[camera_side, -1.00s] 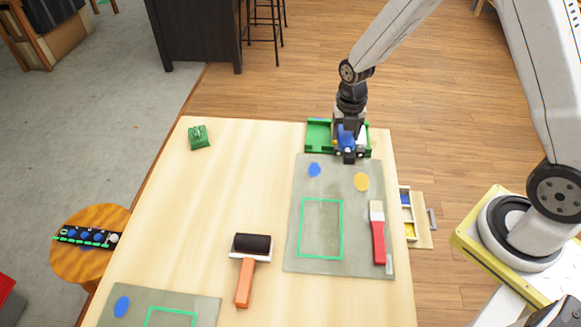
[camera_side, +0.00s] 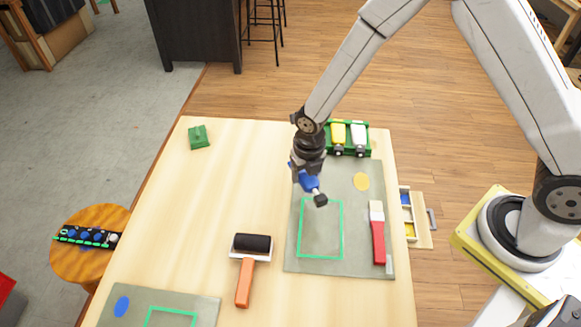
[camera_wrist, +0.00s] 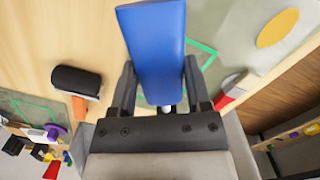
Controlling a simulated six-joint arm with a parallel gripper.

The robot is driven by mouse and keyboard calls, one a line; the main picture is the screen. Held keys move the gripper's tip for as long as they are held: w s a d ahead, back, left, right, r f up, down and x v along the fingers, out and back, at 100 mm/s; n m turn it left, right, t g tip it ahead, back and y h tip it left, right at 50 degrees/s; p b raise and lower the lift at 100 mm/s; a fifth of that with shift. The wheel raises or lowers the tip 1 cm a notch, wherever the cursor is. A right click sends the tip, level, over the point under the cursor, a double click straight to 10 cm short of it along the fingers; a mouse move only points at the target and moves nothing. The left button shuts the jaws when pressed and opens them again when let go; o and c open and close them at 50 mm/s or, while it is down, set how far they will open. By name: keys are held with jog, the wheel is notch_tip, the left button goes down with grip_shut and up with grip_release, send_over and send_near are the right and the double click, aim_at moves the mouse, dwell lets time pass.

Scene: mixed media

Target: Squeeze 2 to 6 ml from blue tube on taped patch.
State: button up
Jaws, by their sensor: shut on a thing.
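My gripper (camera_side: 303,170) is shut on the blue tube (camera_side: 308,182) and holds it above the grey mat (camera_side: 335,185), near the upper edge of the green taped patch (camera_side: 321,228). The tube is tilted, with its dark cap toward the lower right. In the wrist view the blue tube (camera_wrist: 156,50) stands between the two fingers of my gripper (camera_wrist: 158,85) and hides part of the green tape. I cannot see any paint inside the taped patch in the side view.
A green rack (camera_side: 346,151) holds a yellow tube (camera_side: 338,133) and a white tube (camera_side: 358,136). A roller (camera_side: 248,265) lies left of the mat. The table's middle left is clear.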

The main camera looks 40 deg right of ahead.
jog(key=shift+f, duration=0.15)
jog(key=shift+f, duration=2.8)
jog(key=shift+c, duration=0.4)
jog(key=c, duration=0.4)
jog(key=o, duration=0.5)
jog(key=shift+c, duration=0.2)
